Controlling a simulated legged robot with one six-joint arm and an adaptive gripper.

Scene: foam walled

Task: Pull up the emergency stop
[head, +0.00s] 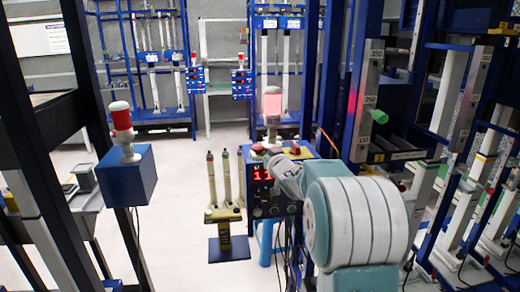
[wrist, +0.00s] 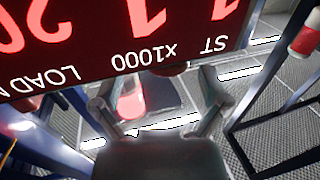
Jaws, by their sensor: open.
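A blue control box (head: 312,180) stands in the middle of the head view, with a red digit display (head: 262,175) on its front. A red button with yellow around it (head: 295,149) sits on its top and looks like the emergency stop. My gripper's fingers (wrist: 156,98) are open and spread apart in the wrist view, with nothing held between them. The display (wrist: 110,45) fills the top of that view, upside down and close. A dark red round shape (wrist: 172,70) shows partly under its edge; I cannot tell if it is the button. In the head view my arm partly covers the box.
A lit red lamp (head: 272,104) rises behind the box top. A second blue box (head: 127,178) with a red-and-white lamp (head: 121,120) stands at left. Posts on a yellow base (head: 223,214) stand beside the control box. Blue racks line the right. Pale floor (head: 175,200) is clear at left.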

